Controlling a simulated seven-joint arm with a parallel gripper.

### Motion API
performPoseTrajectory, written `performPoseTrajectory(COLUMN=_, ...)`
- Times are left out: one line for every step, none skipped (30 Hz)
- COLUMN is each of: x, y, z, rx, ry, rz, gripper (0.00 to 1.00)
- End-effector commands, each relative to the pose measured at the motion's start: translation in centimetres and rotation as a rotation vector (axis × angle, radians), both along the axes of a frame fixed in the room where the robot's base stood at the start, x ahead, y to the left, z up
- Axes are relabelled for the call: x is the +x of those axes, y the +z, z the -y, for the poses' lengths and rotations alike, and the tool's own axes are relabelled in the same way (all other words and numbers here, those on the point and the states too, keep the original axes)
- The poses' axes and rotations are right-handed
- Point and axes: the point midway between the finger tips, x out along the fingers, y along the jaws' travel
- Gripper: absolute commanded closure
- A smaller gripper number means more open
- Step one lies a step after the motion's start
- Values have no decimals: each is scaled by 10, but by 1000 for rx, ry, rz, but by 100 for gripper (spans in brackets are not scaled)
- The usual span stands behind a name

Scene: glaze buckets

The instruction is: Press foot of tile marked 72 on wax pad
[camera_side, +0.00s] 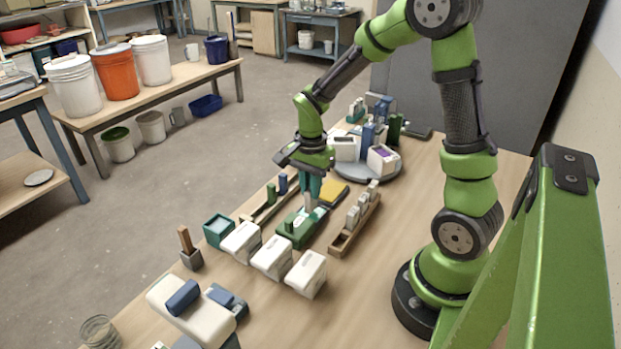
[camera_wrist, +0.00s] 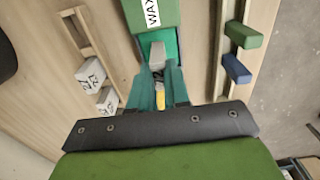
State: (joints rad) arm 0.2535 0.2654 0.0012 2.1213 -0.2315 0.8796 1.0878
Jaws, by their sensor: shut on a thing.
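My gripper (camera_side: 309,190) points down over the green wax pad (camera_side: 301,232), with its teal fingers shut on a light grey tile. In the wrist view the fingers (camera_wrist: 160,80) close around the grey tile (camera_wrist: 157,52), whose lower end is over the pad's teal surface. The tile's end looks at or just above that surface; I cannot tell whether it touches. The wax pad (camera_wrist: 155,17) carries a white label reading WAX in the wrist view. The number on the held tile is hidden.
A wooden rack (camera_side: 343,241) with several grey tiles stands right of the pad. Another rack (camera_side: 250,213) holds a green and a blue block on the left. A yellow pad (camera_side: 336,194) lies behind. White boxes (camera_side: 272,257) stand in front. A round turntable (camera_side: 367,175) is farther back.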

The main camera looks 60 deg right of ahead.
Motion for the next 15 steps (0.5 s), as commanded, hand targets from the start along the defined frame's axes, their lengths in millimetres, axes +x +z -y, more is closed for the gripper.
performPoseTrajectory(x=0, y=0, z=0, rx=0, ry=0, rz=0, gripper=100)
performPoseTrajectory(x=0, y=0, z=0, rx=0, ry=0, rz=0, gripper=100)
performPoseTrajectory(x=0, y=0, z=0, rx=0, ry=0, rz=0, gripper=100)
performPoseTrajectory(x=0, y=0, z=0, rx=0, ry=0, rz=0, gripper=100)
performPoseTrajectory(x=0, y=0, z=0, rx=0, ry=0, rz=0, gripper=100)
performPoseTrajectory(x=0, y=0, z=0, rx=0, ry=0, rz=0, gripper=100)
performPoseTrajectory(x=0, y=0, z=0, rx=0, ry=0, rz=0, gripper=100)
performPoseTrajectory(x=0, y=-1, z=0, rx=0, ry=0, rz=0, gripper=100)
performPoseTrajectory(x=0, y=-1, z=0, rx=0, ry=0, rz=0, gripper=100)
performPoseTrajectory(x=0, y=-1, z=0, rx=0, ry=0, rz=0, gripper=100)
performPoseTrajectory(x=0, y=-2, z=0, rx=0, ry=0, rz=0, gripper=100)
performPoseTrajectory(x=0, y=-2, z=0, rx=0, ry=0, rz=0, gripper=100)
performPoseTrajectory(x=0, y=-3, z=0, rx=0, ry=0, rz=0, gripper=100)
performPoseTrajectory(x=0, y=-3, z=0, rx=0, ry=0, rz=0, gripper=100)
performPoseTrajectory(x=0, y=-3, z=0, rx=0, ry=0, rz=-1, gripper=100)
